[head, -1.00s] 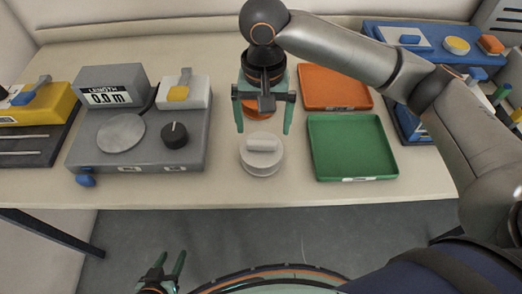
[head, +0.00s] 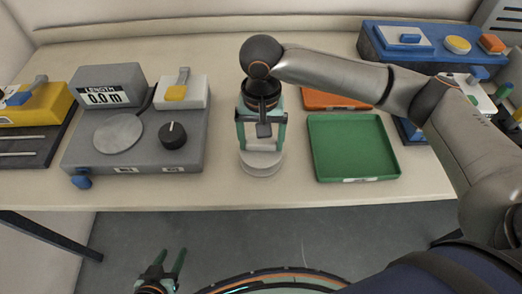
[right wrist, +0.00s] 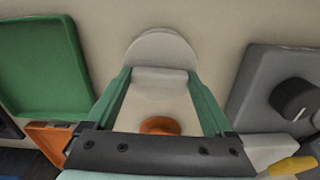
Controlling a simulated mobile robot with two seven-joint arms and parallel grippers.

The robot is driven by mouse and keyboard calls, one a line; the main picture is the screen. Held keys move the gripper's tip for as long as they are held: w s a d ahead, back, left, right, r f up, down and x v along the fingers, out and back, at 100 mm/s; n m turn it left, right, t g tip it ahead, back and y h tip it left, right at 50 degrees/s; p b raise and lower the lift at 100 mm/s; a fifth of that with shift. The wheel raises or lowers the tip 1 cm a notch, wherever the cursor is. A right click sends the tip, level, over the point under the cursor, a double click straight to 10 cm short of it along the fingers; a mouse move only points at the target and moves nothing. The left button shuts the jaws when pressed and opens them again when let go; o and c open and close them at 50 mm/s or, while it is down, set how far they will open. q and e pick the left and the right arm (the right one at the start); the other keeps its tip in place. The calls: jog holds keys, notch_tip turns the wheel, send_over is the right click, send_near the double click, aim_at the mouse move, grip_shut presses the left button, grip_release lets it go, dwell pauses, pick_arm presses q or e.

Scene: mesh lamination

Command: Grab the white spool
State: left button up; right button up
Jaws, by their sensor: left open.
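The white spool (head: 262,167), a round disc with a raised bar-shaped handle, stands upright on the table near its front edge. My right gripper (head: 262,147) points down over it, with a finger at each end of the handle. In the right wrist view the handle (right wrist: 160,77) spans the space between the fingertips (right wrist: 160,76). The fingers look very close to the handle, but I cannot tell whether they grip it. The spool rests on the table. My left gripper (head: 170,265) is open and empty, low in front of the table.
A green tray (head: 313,150) lies right of the spool, with an orange tray (head: 340,100) behind it. A grey length-measuring device (head: 195,146) stands to the left. An orange round object (right wrist: 160,126) lies behind the spool, visible between my right gripper's fingers.

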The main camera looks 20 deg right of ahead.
jog(key=c, duration=0.9)
jog(key=shift+r, duration=0.1)
